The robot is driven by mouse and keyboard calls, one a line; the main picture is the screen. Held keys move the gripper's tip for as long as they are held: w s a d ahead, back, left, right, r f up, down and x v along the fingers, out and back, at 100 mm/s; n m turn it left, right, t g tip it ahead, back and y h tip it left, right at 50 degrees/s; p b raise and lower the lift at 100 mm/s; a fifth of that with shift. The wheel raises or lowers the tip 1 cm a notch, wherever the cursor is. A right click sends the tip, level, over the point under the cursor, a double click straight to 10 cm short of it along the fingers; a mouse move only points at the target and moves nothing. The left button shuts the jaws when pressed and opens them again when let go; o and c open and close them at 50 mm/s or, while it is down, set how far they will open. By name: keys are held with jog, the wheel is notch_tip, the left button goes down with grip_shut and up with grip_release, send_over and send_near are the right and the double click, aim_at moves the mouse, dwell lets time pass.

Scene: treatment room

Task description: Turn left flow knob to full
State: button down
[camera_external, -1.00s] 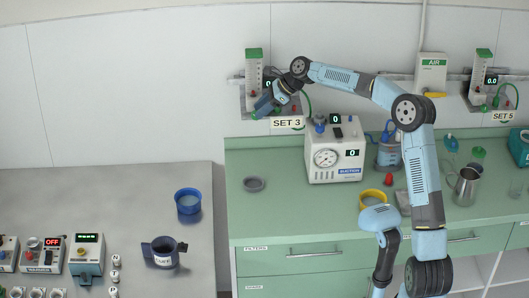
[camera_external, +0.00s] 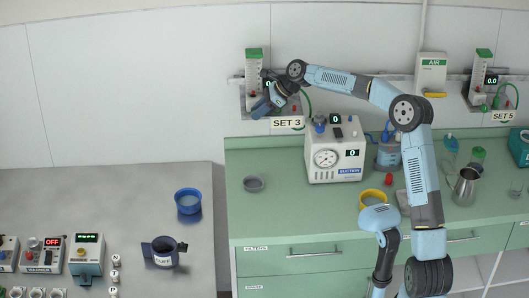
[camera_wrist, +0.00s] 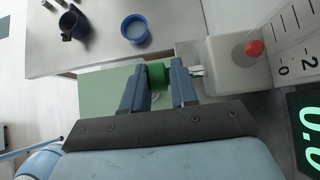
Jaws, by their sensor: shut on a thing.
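The left flowmeter (camera_external: 253,64) has a green top and stands on the wall above the SET 3 label (camera_external: 287,123). Its lower part is largely hidden by my gripper (camera_external: 262,104). In the wrist view, my gripper (camera_wrist: 161,82) has its two fingers on either side of a green knob (camera_wrist: 156,72) and is shut on it. The knob sits on a short pale stem beside the white flowmeter block (camera_wrist: 233,62), which carries a red ball (camera_wrist: 254,48). The flowmeter's green display (camera_wrist: 306,130) reads about 0.0, cut off by the picture edge.
A suction unit (camera_external: 349,148) stands on the green counter (camera_external: 285,215) below my arm. A second flowmeter (camera_external: 481,72), above SET 5, reads 0.0. The AIR box (camera_external: 431,66) is on the wall between them. A blue cup (camera_external: 187,205) is on the grey table.

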jog(key=shift+s+a+f+h, duration=0.1)
jog(key=shift+s+a+h, duration=0.05)
jog(key=shift+h, duration=0.15)
jog(key=h, duration=0.2)
jog(key=a+h, duration=0.1)
jog(key=h, duration=0.2)
jog(key=shift+a, duration=0.1)
jog(key=h, duration=0.3)
jog(key=shift+a+f+h, duration=0.15)
jog(key=shift+a+h, duration=0.2)
jog(key=shift+h, duration=0.05)
jog(key=shift+a+f+h, duration=0.1)
jog(key=shift+h, duration=0.7)
jog(key=shift+f+h, duration=0.1)
jog(key=shift+h, duration=0.6)
jog(key=shift+s, duration=0.1)
jog(key=c, duration=1.1)
grip_release()
jog(key=shift+o, duration=0.5)
jog(key=shift+r, duration=0.2)
